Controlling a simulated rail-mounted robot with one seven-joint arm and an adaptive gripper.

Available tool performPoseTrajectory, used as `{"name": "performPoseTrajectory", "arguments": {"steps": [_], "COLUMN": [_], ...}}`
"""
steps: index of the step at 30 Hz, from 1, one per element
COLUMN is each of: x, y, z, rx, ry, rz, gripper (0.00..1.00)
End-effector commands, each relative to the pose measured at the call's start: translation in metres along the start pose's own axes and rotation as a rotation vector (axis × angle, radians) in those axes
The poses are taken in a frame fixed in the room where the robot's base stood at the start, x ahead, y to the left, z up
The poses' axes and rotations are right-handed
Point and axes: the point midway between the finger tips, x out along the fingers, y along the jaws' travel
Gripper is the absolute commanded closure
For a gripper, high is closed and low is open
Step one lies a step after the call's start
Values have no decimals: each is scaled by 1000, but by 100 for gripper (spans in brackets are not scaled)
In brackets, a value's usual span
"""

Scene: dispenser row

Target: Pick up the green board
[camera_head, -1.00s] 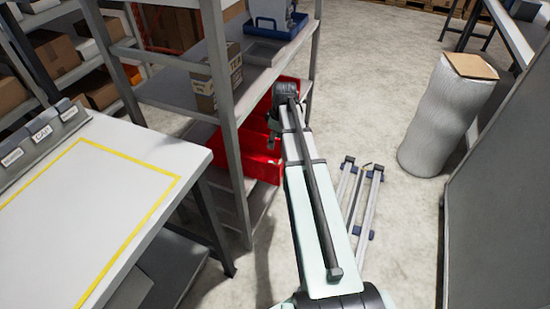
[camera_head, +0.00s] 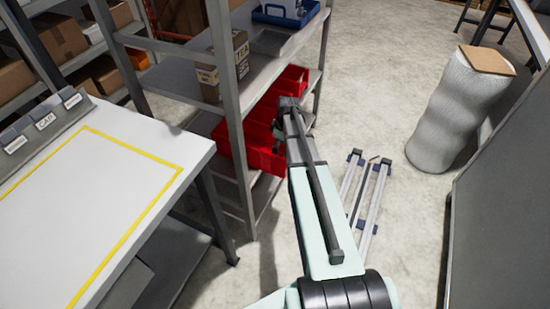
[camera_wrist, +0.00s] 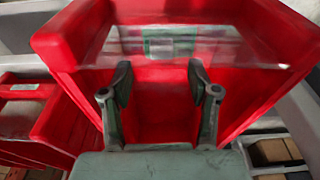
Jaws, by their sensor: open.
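My gripper (camera_wrist: 160,85) is open in the wrist view, its two dark fingers pointing into a red bin (camera_wrist: 75,50) with nothing between them. A small pale green rectangle (camera_wrist: 158,47) shows beyond the fingertips at the bin, behind a hazy, glossy band. I cannot tell whether it is the green board or a label. In the head view my arm reaches to the red bins (camera_head: 236,150) on the shelf rack, and the fingers are mostly hidden there. No green board can be made out in the head view.
A second red bin (camera_wrist: 62,118) stands at the left in the wrist view. The rack's grey post (camera_head: 232,110) is left of my arm. A white table (camera_head: 110,190) with a yellow outline is at left.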

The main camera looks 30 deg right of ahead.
Motion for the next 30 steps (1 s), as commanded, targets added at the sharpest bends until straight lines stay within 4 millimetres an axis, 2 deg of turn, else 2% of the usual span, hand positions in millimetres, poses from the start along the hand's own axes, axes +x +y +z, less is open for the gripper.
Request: {"name": "performPoseTrajectory", "arguments": {"steps": [7,16,24,25,27,30], "x": [12,50,55,55,55,54], "y": [0,-2,-2,-2,-2,-2], "z": [-1,-3,-3,-3,-3,-3], "rx": [0,1,0,0,0,0], "ry": [0,0,0,0,0,0], "rz": [0,0,1,1,1,1], "gripper": [40,40,40,43,68,99]}}
